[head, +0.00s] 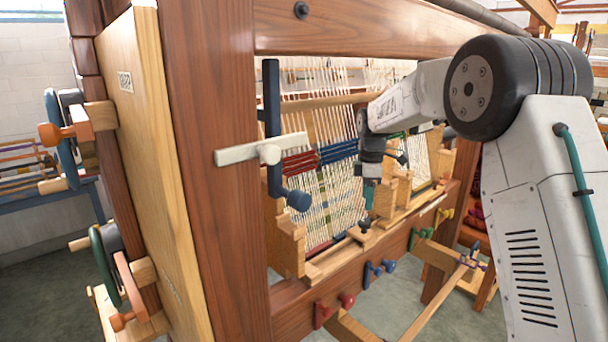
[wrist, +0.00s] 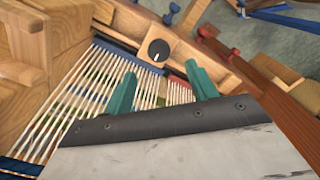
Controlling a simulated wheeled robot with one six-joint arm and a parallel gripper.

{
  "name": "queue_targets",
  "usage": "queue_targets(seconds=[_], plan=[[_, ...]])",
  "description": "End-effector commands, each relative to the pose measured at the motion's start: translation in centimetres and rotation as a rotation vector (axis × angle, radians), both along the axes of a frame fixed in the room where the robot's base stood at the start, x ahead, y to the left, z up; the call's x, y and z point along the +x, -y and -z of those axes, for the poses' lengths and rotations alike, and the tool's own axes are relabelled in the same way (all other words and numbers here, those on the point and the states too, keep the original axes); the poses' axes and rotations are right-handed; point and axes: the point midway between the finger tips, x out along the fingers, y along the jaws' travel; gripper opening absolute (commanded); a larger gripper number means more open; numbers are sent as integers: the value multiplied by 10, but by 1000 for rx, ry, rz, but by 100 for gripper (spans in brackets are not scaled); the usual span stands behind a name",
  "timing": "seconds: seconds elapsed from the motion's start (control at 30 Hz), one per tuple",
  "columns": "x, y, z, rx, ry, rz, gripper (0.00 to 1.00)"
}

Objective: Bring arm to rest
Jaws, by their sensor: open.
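My gripper (wrist: 160,88) shows in the wrist view as two teal fingers standing well apart, with nothing between them. It is over the pale warp threads (wrist: 88,95) of a loom, near a wooden ledge with a dark round knob (wrist: 159,52). In the head view my gripper (head: 369,194) hangs fingers down in front of the threads, inside the loom frame. My arm reaches in from the right, bent at a large black joint. I cannot tell whether the fingertips touch the threads.
The loom's thick wooden post (head: 210,150) and top beam (head: 350,28) surround the opening. A dark bar with a white handle (head: 240,154) sticks out at left. Open floor (head: 455,325) lies at lower right.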

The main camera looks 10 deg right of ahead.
Motion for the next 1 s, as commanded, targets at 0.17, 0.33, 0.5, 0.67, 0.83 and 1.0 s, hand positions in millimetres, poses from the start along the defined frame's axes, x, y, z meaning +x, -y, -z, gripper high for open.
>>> queue_targets(seconds=[0.17,0.33,0.5,0.67,0.83,1.0], plan=[[-22,0,22,-8,-63,217,57],[-79,0,14,-31,-116,482,57],[-141,0,-8,-51,-133,701,57],[-214,1,-33,-67,-129,914,57],[-297,1,-51,-73,-108,1117,57],[-374,1,-57,-61,-74,1272,57]])
